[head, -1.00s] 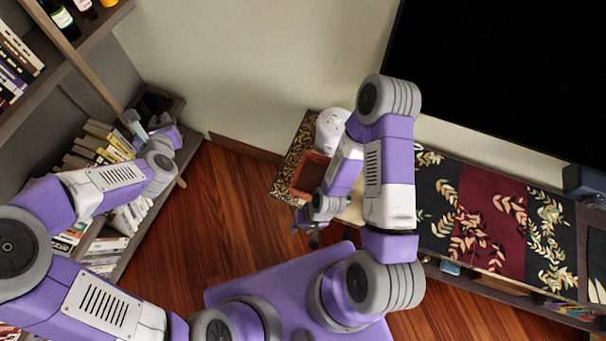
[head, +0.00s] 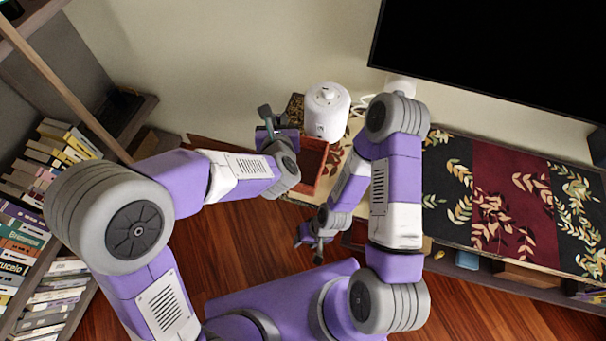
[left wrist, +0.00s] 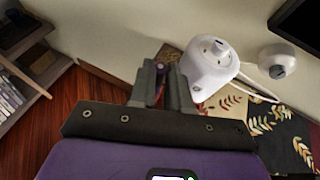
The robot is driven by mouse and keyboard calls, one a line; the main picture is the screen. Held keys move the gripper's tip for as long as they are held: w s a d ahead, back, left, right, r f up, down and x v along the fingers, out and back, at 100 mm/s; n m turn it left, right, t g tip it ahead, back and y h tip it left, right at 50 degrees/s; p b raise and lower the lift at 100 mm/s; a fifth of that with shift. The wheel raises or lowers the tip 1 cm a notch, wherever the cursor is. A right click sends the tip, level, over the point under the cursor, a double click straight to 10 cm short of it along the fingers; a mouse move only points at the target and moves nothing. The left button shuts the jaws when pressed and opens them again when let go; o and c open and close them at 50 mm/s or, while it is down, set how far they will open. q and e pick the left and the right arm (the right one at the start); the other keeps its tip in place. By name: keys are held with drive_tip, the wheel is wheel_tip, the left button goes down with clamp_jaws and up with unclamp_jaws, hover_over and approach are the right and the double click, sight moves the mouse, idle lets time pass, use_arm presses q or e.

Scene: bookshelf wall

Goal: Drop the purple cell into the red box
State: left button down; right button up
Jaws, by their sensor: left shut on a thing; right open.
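The red box (head: 313,161) is open-topped and stands on the cabinet top, just right of my left gripper and partly hidden by my left arm. My left gripper (head: 266,115) is at the box's upper-left side, in front of the wall. In the left wrist view its fingers (left wrist: 163,86) are shut on a small, thin purple cell (left wrist: 160,90), mostly hidden between them. The cell cannot be made out in the head view. My right gripper (head: 312,243) is open and empty, low over the floor in front of the cabinet.
A white rounded appliance (head: 326,112) stands right behind the box, close to my left gripper. A patterned cloth (head: 500,200) covers the cabinet under a large black screen (head: 490,60). Bookshelves (head: 40,220) stand at left; wooden floor lies between.

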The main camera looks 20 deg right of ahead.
use_arm(q)
drive_tip(key=s+d+f+b, duration=0.2)
drive_tip(key=f+b, duration=0.3)
drive_tip(key=f, duration=0.4)
drive_tip(key=shift+s+d+m+h, duration=0.25)
drive_tip(key=shift+d+m+h, duration=0.05)
drive_tip(key=shift+d, duration=0.55)
use_arm(e)
wheel_tip(320, 180, down, 6)
drive_tip(key=shift+f, duration=0.15)
use_arm(q)
drive_tip(key=c, duration=1)
unclamp_jaws()
drive_tip(key=shift+s+r, duration=0.1)
drive_tip(key=p+v, duration=0.1)
drive_tip(key=v, duration=0.6)
drive_tip(key=shift+s, duration=0.2)
use_arm(e)
drive_tip(key=shift+r, duration=0.6)
